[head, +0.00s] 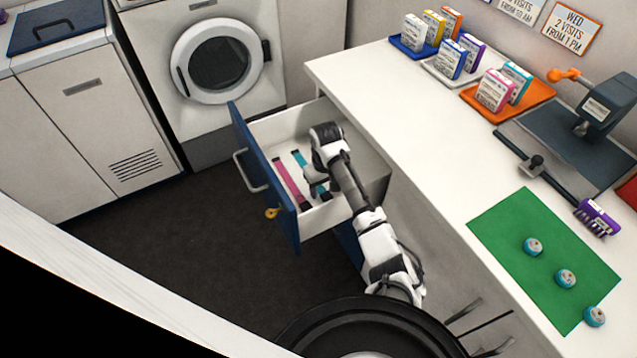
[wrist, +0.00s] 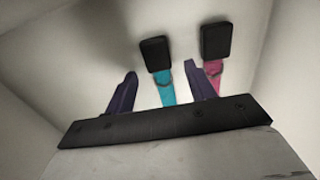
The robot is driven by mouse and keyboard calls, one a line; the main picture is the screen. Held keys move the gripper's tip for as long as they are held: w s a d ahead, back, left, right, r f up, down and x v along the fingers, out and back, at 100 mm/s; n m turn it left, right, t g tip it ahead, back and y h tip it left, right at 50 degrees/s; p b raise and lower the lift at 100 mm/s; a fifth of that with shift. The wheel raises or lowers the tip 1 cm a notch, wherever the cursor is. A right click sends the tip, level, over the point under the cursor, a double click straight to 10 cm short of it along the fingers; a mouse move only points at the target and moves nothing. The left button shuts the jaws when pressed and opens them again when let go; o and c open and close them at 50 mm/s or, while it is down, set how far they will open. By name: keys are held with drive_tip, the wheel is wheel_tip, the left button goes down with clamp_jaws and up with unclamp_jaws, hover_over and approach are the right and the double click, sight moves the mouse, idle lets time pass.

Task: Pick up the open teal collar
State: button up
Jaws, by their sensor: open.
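The teal collar (head: 301,160) lies flat in the open drawer (head: 338,212), to the right of a pink collar (head: 287,182). In the head view my arm hides part of the teal collar. In the wrist view the teal collar (wrist: 165,88) with its black end piece (wrist: 155,50) shows between the two dark fingers of my gripper (wrist: 156,88). The gripper is open and holds nothing. The right finger lies close to the pink collar (wrist: 213,78) in that view. I cannot tell how far the fingertips are above the drawer floor.
The drawer walls stand close around my gripper. The white counter (head: 425,130) on the right carries trays of boxes and a green mat (head: 515,240).

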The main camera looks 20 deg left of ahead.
drive_tip(key=shift+f, duration=0.55)
drive_tip(key=c, duration=1.1)
drive_tip(key=shift+o, duration=0.2)
drive_tip(key=shift+r, duration=0.2)
